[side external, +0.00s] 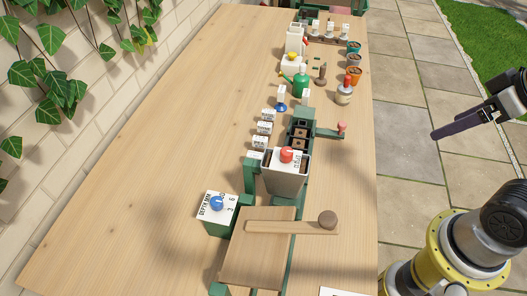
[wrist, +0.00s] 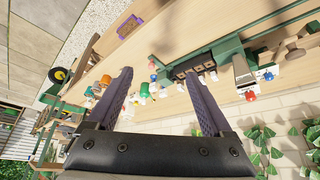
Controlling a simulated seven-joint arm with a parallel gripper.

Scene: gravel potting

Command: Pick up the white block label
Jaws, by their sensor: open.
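Several small white blocks with dark print stand in a column left of the green rail, among them a far one (side external: 267,115), a middle one (side external: 264,128) and a near one (side external: 260,142). Which of them is the white block label I cannot tell. In the wrist view the small white pieces between and beyond the fingers are too small to read. My gripper (side external: 436,134) is off to the right, raised above the paving and well apart from the blocks. In the wrist view my gripper (wrist: 156,76) has its two dark fingers spread wide with nothing between them.
A grey bin with a red knob (side external: 286,156) and a blue-knobbed box (side external: 216,204) stand near the blocks. The table's left side (side external: 150,150) is clear.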

